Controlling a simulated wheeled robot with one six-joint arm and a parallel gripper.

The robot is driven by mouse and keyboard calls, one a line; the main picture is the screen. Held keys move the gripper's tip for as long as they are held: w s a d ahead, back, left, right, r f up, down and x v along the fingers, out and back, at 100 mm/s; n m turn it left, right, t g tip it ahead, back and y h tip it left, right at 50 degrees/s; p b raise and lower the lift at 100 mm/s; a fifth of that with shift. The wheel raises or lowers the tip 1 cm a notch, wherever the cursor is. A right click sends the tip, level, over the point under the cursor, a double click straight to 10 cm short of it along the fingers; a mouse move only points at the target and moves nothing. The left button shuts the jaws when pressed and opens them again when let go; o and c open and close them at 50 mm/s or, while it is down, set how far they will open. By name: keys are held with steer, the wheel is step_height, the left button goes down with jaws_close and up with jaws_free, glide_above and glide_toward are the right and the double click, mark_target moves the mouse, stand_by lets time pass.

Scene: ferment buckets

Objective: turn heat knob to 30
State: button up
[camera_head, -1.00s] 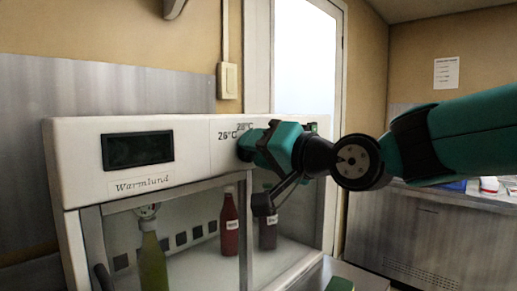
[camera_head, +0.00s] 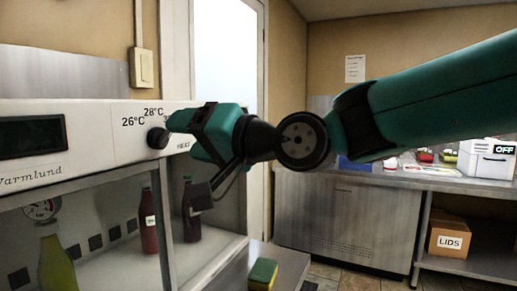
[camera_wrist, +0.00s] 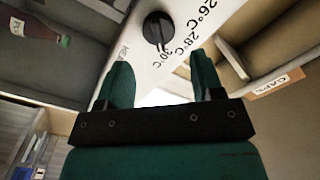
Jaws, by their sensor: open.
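The round black heat knob (camera_head: 158,138) is on the white front panel of the Warmlund cabinet (camera_head: 90,125), below the 26°C and 28°C marks. In the wrist view the knob (camera_wrist: 158,29) sits beyond the fingertips, with 26°C, 28°C and 30°C printed around it. A pale line on the knob appears to point toward the 30°C side. My gripper (camera_wrist: 163,75) is open and empty, its two green fingers apart from the knob. In the head view my gripper (camera_head: 180,122) is just right of the knob and hides part of the markings there.
Bottles, including a red one (camera_head: 148,220), stand behind the cabinet's glass. A yellow-green sponge (camera_head: 262,274) lies on the steel surface at the lower middle. A steel counter (camera_head: 345,225) and a box marked LIDS (camera_head: 449,240) are at right.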

steer(key=b+v, duration=0.2)
steer(key=v, duration=1)
steer(key=shift+d, duration=0.15)
steer(key=shift+s+f, duration=0.1)
